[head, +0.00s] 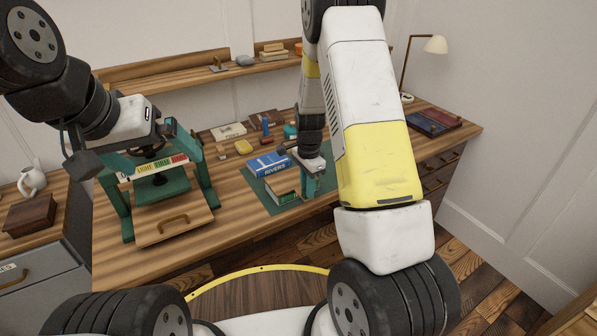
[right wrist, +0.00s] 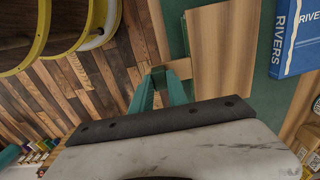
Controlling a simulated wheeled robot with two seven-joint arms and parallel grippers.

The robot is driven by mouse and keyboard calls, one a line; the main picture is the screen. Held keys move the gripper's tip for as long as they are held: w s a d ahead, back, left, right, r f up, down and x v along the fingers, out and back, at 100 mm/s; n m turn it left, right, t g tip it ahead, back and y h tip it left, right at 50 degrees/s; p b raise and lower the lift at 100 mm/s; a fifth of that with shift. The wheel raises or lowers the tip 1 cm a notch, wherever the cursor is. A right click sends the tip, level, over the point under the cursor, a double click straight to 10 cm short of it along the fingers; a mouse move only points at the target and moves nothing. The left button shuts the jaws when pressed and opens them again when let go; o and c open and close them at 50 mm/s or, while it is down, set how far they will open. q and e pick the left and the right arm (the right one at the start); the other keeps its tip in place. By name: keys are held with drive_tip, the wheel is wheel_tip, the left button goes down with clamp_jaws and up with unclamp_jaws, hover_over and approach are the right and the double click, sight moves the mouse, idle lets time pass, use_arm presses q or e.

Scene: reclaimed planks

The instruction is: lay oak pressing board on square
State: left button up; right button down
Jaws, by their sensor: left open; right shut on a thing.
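The oak pressing board (right wrist: 222,55) is a flat, light wooden panel in the right wrist view. My right gripper (right wrist: 166,82) is shut on its near edge. In the head view this gripper (head: 312,185) is low over the right part of the green mat (head: 258,192). A green-spined book (head: 287,198) lies beside it; the board is hard to make out there. I cannot tell whether the board touches what is under it. My left gripper (head: 148,150) is open at the green press, its fingers partly hidden against the frame.
A blue RIVERS book (head: 268,164) lies on the mat's back part. The green press (head: 205,180) stands left, with a handled wooden panel (head: 173,222) in front. Small items line the desk's back. A lamp (head: 435,45) stands back right. The desk's front strip (head: 235,225) is clear.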

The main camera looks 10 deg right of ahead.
drive_tip(key=shift+f, duration=0.45)
drive_tip(key=c, duration=1.2)
unclamp_jaws()
drive_tip(key=s+a+r+n+t+y, duration=0.1)
drive_tip(key=s+r+n, duration=0.2)
drive_tip(key=r, duration=0.8)
drive_tip(key=s+r+n+t+y, duration=0.15)
drive_tip(key=s+r, duration=0.25)
drive_tip(key=r, duration=0.7)
drive_tip(key=s+r+n+t, duration=0.2)
drive_tip(key=s+r+n, duration=0.3)
drive_tip(key=s, duration=0.3)
drive_tip(key=s+a+r+n+t, duration=0.1)
drive_tip(key=s+r+n, duration=0.4)
drive_tip(key=s, duration=0.4)
drive_tip(key=shift+s+r+t, duration=0.15)
drive_tip(key=shift+r+t, duration=0.2)
drive_tip(key=shift+r, duration=0.1)
drive_tip(key=shift+a, duration=0.1)
